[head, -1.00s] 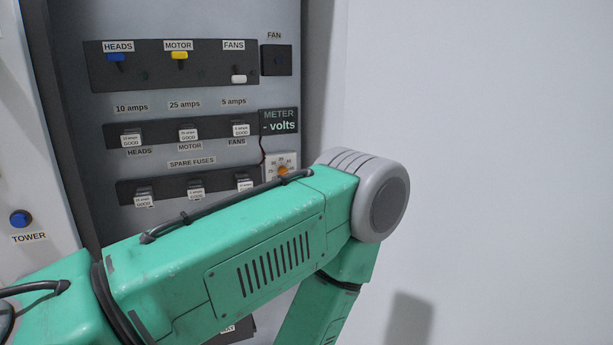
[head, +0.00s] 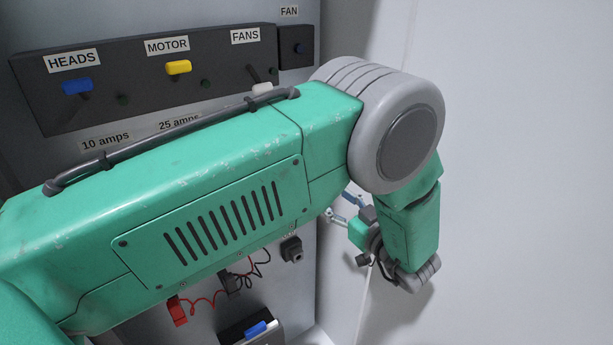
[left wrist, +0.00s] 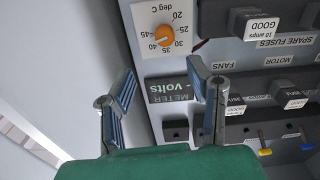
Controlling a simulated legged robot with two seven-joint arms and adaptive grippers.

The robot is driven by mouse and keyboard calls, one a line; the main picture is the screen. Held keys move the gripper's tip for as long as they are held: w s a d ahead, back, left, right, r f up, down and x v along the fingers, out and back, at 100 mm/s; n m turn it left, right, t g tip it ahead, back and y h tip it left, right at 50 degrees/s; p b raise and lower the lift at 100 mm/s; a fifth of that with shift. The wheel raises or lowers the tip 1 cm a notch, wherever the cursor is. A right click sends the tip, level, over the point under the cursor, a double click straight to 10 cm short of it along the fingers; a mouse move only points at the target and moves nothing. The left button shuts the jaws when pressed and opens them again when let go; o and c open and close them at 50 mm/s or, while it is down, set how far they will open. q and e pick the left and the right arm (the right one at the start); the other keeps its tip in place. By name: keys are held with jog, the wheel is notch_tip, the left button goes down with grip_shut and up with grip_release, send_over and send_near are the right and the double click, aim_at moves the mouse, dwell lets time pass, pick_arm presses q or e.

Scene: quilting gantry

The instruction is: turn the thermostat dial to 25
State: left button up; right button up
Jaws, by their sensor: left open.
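The thermostat dial (left wrist: 164,36) is an orange knob on a white plate (left wrist: 150,14) marked with degrees C; it shows upside down at the top of the left wrist view. Its exact setting is too small to read. My left gripper (left wrist: 162,82) is open and empty, its two blue-grey fingers apart below the dial in that view and not touching it. In the head view the gripper (head: 342,207) shows partly past my green forearm, which hides the dial.
The meter (left wrist: 171,88) sits beside the dial plate, near the fingers. Fuse holders (left wrist: 258,22) and switches line the panel, including a blue switch (head: 77,87) and a yellow switch (head: 178,68). Red and black leads (head: 205,300) hang lower down. A bare wall (head: 520,150) is at right.

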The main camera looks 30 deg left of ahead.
pick_arm(q)
jog(key=p+x, duration=0.1)
jog(key=x, duration=0.9)
jog(key=shift+a, duration=0.3)
jog(key=shift+d, duration=0.1)
jog(key=c, duration=0.6)
jog(key=shift+s+a, duration=0.1)
jog(key=shift+a, duration=0.15)
grip_shut()
jog(key=shift+a, duration=0.7)
jog(key=shift+a+f, duration=0.2)
jog(key=shift+a, duration=0.05)
jog(key=shift+d, duration=0.1)
pick_arm(e)
jog(key=shift+a+r, duration=0.3)
jog(key=shift+r, duration=0.3)
